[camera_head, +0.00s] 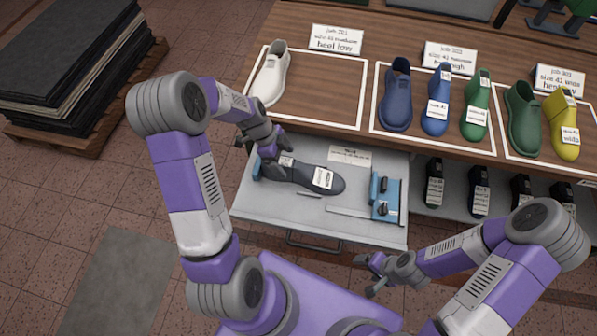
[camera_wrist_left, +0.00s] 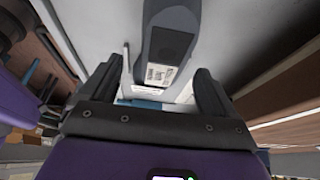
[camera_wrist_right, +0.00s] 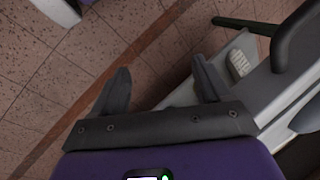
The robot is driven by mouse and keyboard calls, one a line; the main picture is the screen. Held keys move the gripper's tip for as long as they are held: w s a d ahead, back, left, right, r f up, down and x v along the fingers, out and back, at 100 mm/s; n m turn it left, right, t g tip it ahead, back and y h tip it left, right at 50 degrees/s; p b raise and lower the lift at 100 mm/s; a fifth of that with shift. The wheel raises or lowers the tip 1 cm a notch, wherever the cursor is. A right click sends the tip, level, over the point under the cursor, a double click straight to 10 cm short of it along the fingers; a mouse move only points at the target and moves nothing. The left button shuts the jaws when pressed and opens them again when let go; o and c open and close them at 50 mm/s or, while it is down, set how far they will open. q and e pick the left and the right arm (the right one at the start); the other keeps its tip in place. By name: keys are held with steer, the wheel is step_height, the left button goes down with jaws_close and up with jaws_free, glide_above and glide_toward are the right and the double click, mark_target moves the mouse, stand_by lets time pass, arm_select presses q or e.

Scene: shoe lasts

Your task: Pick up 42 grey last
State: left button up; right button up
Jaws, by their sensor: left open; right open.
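The drawer (camera_head: 270,215) also holds a blue fixture (camera_head: 386,195) at right and a paper card (camera_head: 350,155). On the table above stand a white shoe (camera_head: 271,75), blue and green ones, and a yellow one (camera_head: 562,125). Dark lasts (camera_head: 434,185) sit on a lower shelf.

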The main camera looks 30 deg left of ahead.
mark_target(304, 172)
arm_select(q)
steer(key=x, duration=0.4)
steer(key=shift+w+d+f+b, duration=0.2)
steer(key=shift+d+f+b, duration=0.1)
jaws_close()
